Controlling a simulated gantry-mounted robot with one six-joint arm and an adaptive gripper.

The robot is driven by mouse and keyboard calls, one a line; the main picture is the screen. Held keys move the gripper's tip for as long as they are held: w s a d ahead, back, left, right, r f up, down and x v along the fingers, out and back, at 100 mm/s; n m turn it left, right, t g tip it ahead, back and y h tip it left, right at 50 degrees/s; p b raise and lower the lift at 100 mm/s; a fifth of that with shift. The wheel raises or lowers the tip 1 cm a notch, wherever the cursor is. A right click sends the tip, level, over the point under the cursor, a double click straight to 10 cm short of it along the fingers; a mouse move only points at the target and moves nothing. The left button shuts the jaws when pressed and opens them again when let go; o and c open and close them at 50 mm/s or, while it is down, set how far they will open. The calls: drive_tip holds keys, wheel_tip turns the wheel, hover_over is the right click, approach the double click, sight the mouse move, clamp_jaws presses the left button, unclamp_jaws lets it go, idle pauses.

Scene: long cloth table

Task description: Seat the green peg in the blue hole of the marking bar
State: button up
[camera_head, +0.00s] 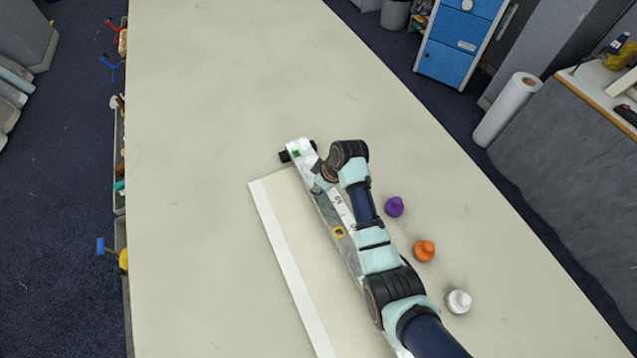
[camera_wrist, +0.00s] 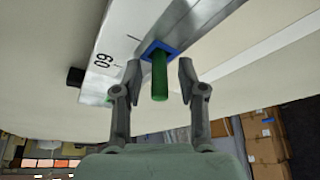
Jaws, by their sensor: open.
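The marking bar (camera_head: 328,210) is a long silver bar running diagonally across the table; it also shows in the wrist view (camera_wrist: 112,42). The green peg (camera_wrist: 159,78) stands at the blue-edged hole (camera_wrist: 153,46), its lower end within the blue outline and its shaft sticking out. How deep it sits cannot be told. My gripper (camera_wrist: 159,76) is open, with one finger on each side of the peg and visible gaps between. In the head view my gripper (camera_head: 319,183) is over the bar's far part, and the arm hides the peg.
A green square (camera_head: 296,153) and a yellow square (camera_head: 339,232) mark the bar. Purple (camera_head: 394,207), orange (camera_head: 424,250) and white (camera_head: 458,301) pieces stand right of my arm. A white-edged board (camera_head: 285,255) lies left of the bar. The far table (camera_head: 230,70) is clear.

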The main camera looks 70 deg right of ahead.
drive_tip(key=v, duration=1.2)
drive_tip(key=shift+p, duration=0.35)
drive_tip(key=shift+w+r, duration=0.15)
drive_tip(key=shift+w, duration=0.05)
drive_tip(key=w+a+r+t, duration=0.1)
drive_tip(key=w+a+r, duration=0.1)
drive_tip(key=w+a, duration=0.45)
drive_tip(key=w+a+r+n+t+h, duration=0.1)
drive_tip(key=w+a+r, duration=0.15)
drive_tip(key=a, duration=0.65)
drive_tip(key=w+a+r+t, duration=0.1)
drive_tip(key=w+a+t, duration=0.1)
drive_tip(key=w+a, duration=0.45)
drive_tip(key=s+a+r+t+y, duration=0.1)
drive_tip(key=a+r, duration=0.3)
drive_tip(key=a, duration=0.6)
drive_tip(key=s+a+r+t, duration=0.3)
drive_tip(key=a+r, duration=0.1)
drive_tip(key=a, duration=0.7)
drive_tip(key=shift+r+y, duration=0.4)
